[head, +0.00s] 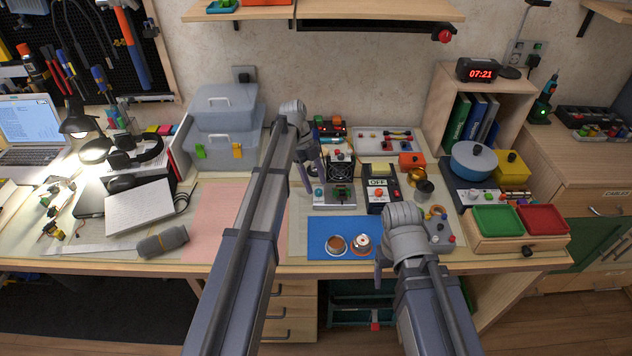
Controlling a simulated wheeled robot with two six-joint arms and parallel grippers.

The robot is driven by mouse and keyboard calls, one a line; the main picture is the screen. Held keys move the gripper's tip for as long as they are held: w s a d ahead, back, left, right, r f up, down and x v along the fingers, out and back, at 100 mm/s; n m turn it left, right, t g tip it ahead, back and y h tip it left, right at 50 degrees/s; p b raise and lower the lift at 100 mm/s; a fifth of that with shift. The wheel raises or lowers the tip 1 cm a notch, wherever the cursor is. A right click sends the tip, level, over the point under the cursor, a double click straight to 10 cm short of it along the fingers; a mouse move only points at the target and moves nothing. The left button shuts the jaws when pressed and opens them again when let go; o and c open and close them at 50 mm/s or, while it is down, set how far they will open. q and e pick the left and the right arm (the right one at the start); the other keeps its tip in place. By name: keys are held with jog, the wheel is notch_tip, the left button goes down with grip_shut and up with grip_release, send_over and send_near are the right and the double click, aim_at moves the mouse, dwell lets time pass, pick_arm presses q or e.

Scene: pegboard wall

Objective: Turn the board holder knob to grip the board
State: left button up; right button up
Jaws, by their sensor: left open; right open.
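A small grey stand with a green board (341,190), which looks like the board holder, sits on the bench just left of the black OFF box. A small teal knob-like part (319,192) shows at its left side; whether it is the holder's knob is too small to tell. My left gripper (308,183) is open and empty, pointing down close to the left of the stand; I cannot tell if it touches.
The blue mat (325,222) holds two small round items. The black OFF box (379,207) and brass-coloured parts stand right of the holder. Grey bins (222,140) stand behind left. Green and red trays (497,220) are at right.

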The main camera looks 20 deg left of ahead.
pick_arm(q)
jog(key=p+v, duration=0.5)
jog(key=v, duration=0.1)
jog(key=shift+r, duration=0.15)
jog(key=s+d+n+y, duration=0.1)
jog(key=s+d+n, duration=0.4)
jog(key=s, duration=0.4)
jog(key=s+d+n+t+y, duration=0.1)
jog(key=s+d+n+y, duration=0.1)
jog(key=s+d+n, duration=0.4)
jog(key=s+d+n+t+y, duration=0.1)
jog(key=s+d+n+y, duration=0.1)
jog(key=s+d+n, duration=0.3)
jog(key=s+n, duration=0.4)
jog(key=s, duration=0.2)
jog(key=shift+s+d+f+p, duration=0.25)
jog(key=shift+s+f+p, duration=0.1)
jog(key=shift+f, duration=0.05)
dwell(0.4)
